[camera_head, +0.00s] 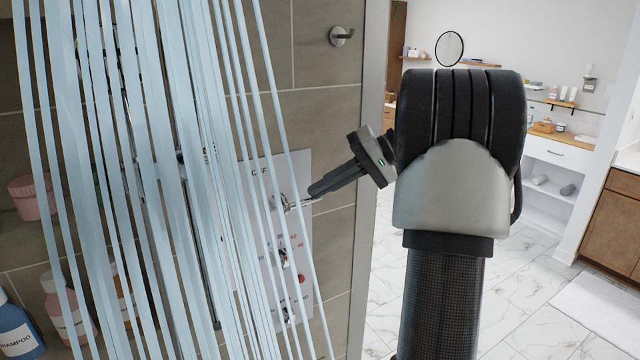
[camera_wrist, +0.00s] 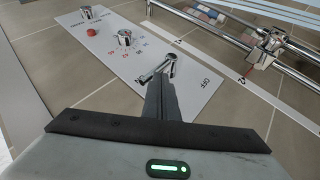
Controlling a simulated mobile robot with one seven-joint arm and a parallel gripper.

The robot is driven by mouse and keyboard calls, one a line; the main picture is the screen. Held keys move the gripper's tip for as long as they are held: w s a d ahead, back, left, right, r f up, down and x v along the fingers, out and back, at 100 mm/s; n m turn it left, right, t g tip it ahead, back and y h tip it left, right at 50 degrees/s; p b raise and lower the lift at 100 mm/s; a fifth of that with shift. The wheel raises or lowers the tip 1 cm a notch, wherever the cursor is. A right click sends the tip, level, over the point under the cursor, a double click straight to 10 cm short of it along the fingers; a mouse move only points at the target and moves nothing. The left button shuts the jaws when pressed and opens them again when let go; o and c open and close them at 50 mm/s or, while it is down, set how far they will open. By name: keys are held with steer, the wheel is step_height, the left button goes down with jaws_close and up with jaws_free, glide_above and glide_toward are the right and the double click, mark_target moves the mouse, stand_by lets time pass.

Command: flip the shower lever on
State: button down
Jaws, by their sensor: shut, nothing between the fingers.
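The white shower panel (camera_head: 262,180) is on the tiled wall, and it also shows in the wrist view (camera_wrist: 195,95). Its chrome lever (camera_wrist: 165,68) sits near the panel end marked OFF. In the head view the lever (camera_head: 293,204) sticks out toward my gripper (camera_head: 311,192). My gripper is shut and empty, its fingertips (camera_wrist: 162,82) right at the lever; I cannot tell whether they touch. Long pale-blue streams (camera_head: 150,130), like running water, fall in front of the panel in the head view and hide part of it.
A temperature knob (camera_wrist: 125,38), a red button (camera_wrist: 91,32) and another chrome knob (camera_wrist: 88,13) are on the same panel. A chrome rail fitting (camera_wrist: 270,48) is beside it. Bottles (camera_head: 15,328) stand at lower left. A wall hook (camera_head: 341,37) is above. Marble floor (camera_head: 530,315) is open at right.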

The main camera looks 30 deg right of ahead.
steer(key=shift+d+f, duration=0.2)
steer(key=shift+f, duration=0.35)
steer(key=shift+s+f, duration=0.1)
steer(key=shift+f, duration=0.15)
steer(key=shift+d, duration=0.1)
steer(key=v, duration=1.7)
steer(key=shift+r+p, duration=0.3)
steer(key=shift+r, duration=0.2)
